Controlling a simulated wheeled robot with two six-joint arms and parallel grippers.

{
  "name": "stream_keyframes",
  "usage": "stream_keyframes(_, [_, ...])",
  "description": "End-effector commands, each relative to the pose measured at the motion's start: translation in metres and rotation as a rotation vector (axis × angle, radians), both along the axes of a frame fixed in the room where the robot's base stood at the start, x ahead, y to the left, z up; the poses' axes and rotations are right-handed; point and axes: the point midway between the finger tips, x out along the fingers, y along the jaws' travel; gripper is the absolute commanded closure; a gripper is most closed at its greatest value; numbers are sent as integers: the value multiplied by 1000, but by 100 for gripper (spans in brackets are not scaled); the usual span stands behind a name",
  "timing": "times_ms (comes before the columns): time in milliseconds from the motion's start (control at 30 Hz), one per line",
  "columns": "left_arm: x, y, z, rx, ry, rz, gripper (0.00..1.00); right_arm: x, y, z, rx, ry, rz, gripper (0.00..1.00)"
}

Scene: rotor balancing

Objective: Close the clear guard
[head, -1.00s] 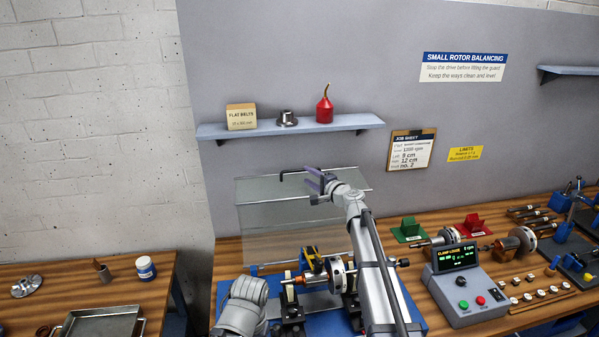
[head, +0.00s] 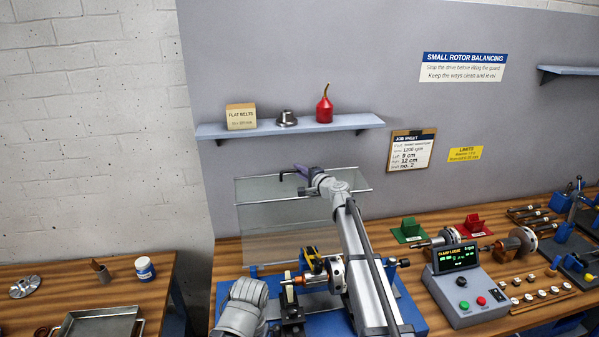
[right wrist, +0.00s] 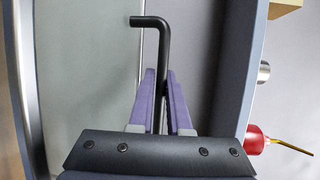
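The clear guard (head: 275,225) stands raised over the balancing machine in the head view, a see-through panel with thin metal edges. Its black bent handle (head: 284,174) is at the top edge; it also shows in the right wrist view (right wrist: 150,21). My right gripper (head: 304,173) is at this handle, its purple fingers on either side of the bar. In the right wrist view the fingers (right wrist: 162,75) look closed on the bar, with the bent end sticking out past the tips. My left arm is at the lower left of the machine; its gripper does not show.
Under the guard sits the rotor (head: 337,272) on the blue machine base (head: 405,305). The control box (head: 462,285) is to the right. A wall shelf (head: 345,122) with a red oil can (head: 324,108) and a box (head: 241,117) is above the guard.

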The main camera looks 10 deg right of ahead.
Motion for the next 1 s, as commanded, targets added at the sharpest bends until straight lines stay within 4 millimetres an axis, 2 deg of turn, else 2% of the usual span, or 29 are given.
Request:
stream_keyframes(33, [0,0,0,0,0,0,73,0,0,0,0,0,0,91])
stream_keyframes(100, [0,0,0,0,0,0,73,0,0,0,0,0,0,99])
stream_keyframes(133, [0,0,0,0,0,0,73,0,0,0,0,0,0,100])
stream_keyframes(1000, [0,0,0,0,0,0,73,-1,0,0,-1,0,0,100])
